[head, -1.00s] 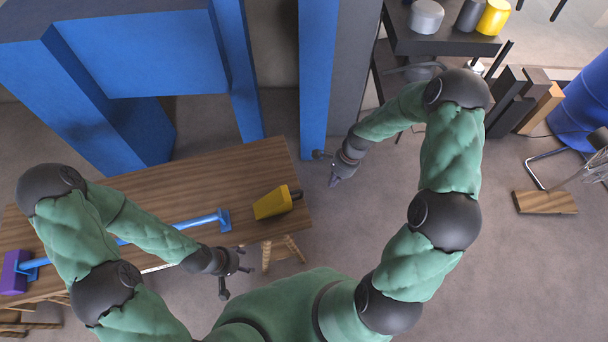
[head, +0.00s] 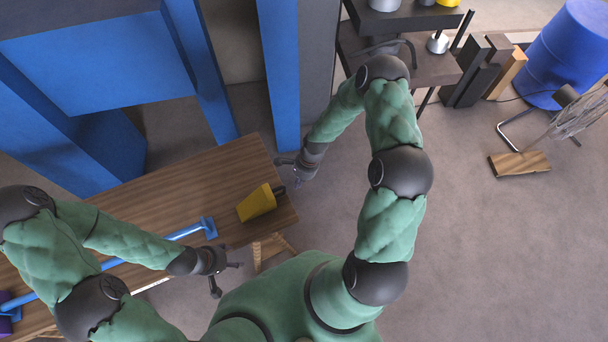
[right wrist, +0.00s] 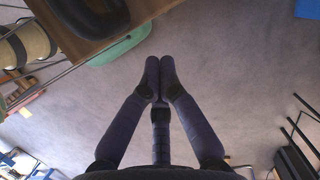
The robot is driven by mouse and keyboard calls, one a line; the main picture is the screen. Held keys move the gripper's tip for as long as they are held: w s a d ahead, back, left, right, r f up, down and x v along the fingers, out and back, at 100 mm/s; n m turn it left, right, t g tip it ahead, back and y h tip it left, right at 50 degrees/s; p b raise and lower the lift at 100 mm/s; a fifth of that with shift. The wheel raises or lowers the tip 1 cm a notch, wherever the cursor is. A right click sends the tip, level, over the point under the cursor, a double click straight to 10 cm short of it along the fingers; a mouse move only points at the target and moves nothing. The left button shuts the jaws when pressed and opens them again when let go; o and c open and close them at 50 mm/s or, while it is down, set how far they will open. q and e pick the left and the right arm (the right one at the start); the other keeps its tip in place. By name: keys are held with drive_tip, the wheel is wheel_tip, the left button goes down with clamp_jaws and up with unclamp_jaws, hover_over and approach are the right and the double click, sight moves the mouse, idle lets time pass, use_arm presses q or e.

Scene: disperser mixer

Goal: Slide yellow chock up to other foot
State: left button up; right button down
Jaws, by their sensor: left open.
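The yellow chock (head: 257,203) lies on the wooden table (head: 150,200) near its right end, with a dark piece at its right side. A long blue bar (head: 100,265) lies along the table, with a blue foot (head: 208,228) at its right end. The chock is apart from this foot, to its upper right. A purple chock (head: 6,318) is by the bar's left end, partly cut off. My left gripper (head: 228,280) is open and empty at the table's front edge. My right gripper (head: 298,182) is just right of the yellow chock, beyond the table end. Its fingers look closed together and empty in the right wrist view (right wrist: 161,78).
A large blue frame (head: 90,70) stands behind the table, with a blue post (head: 280,80) near its right end. A dark shelf (head: 405,20), a blue barrel (head: 565,55) and a wooden-based stand (head: 518,164) are at right.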

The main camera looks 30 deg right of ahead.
use_arm(q)
drive_tip(key=shift+r, duration=0.15)
use_arm(e)
drive_tip(key=a, duration=0.2)
drive_tip(key=shift+a, duration=0.3)
